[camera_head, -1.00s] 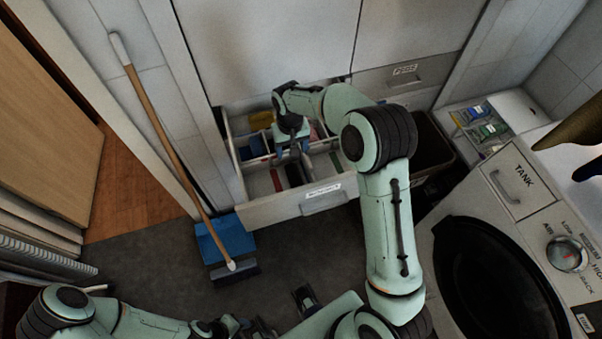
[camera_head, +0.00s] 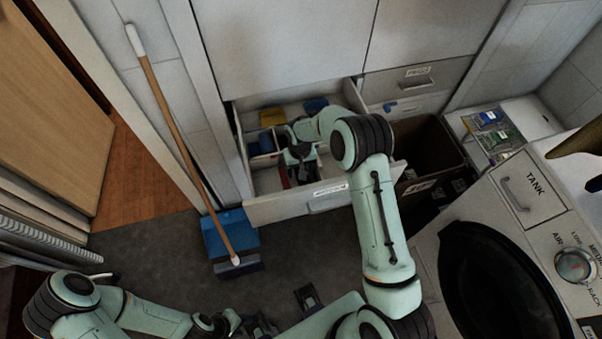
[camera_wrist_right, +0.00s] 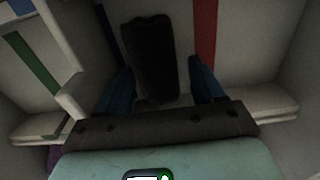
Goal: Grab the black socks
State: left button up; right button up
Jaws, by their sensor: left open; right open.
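A dark black bundle, which looks like the black socks (camera_wrist_right: 149,55), lies in a drawer compartment in the right wrist view. My right gripper (camera_wrist_right: 163,86) is open, with one blue finger on each side of the bundle's near end. I cannot tell whether the fingers touch it. In the head view my right gripper (camera_head: 301,172) is down inside the open drawer (camera_head: 283,211), and it hides the socks there. My left gripper (camera_head: 286,313) is open and empty, low over the floor at the bottom of the picture.
White dividers and walls stand close around the right gripper. A red strip (camera_wrist_right: 205,35) and a green strip (camera_wrist_right: 32,62) lie nearby. A dark bin (camera_head: 432,150) stands right of the drawer. A broom (camera_head: 180,140) leans at left. A machine (camera_head: 500,215) fills the right.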

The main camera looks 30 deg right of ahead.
jog(key=c, duration=0.7)
